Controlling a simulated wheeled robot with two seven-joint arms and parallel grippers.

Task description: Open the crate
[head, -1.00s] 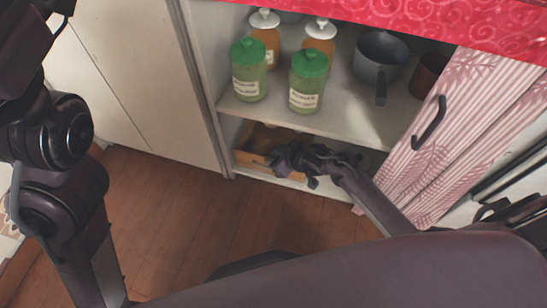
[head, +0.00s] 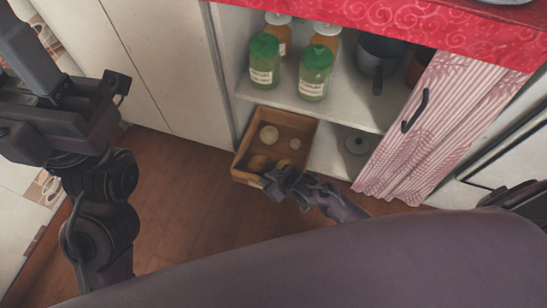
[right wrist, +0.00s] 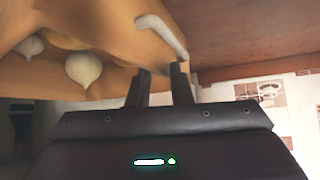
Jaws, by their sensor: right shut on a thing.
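The crate (head: 240,165) is a shallow wooden box holding a few pale bulbs and brown round items. In the head view it sticks out of the cupboard's lower compartment, past the front edge and over the floor. My right gripper (head: 272,179) is at its front, near the right corner.
Two green-lidded jars (head: 315,75), orange jars and a dark pot (head: 380,52) stand on the shelf (head: 345,110) above. A striped curtain (head: 425,130) hangs at the right. The wooden floor (head: 190,215) in front is clear.

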